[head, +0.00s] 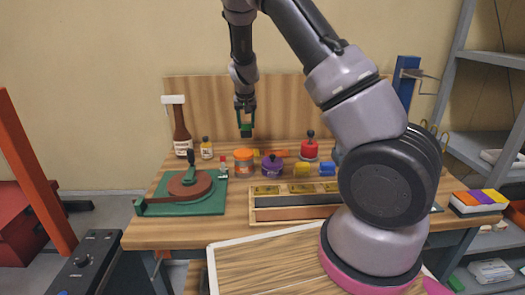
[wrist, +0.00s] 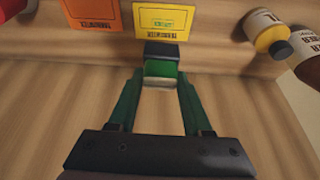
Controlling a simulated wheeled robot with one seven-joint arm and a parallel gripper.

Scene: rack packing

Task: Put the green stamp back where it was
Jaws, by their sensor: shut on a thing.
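My gripper (head: 246,130) hangs in the air above the back of the table, in front of the wooden back panel. In the wrist view its green fingers (wrist: 160,98) are shut on the green stamp (wrist: 161,68), a small green block with a black end and a pale edge. The stamp is held clear of the table. In the wrist view a yellow label card (wrist: 163,20) with green print lies just beyond the stamp, and an orange card (wrist: 92,14) is to its left. The stamp is too small to make out well in the head view.
A green press with a brown disc (head: 190,184) is at left. A wooden tray (head: 252,211) is in front. A brown bottle (head: 181,132) stands back left.

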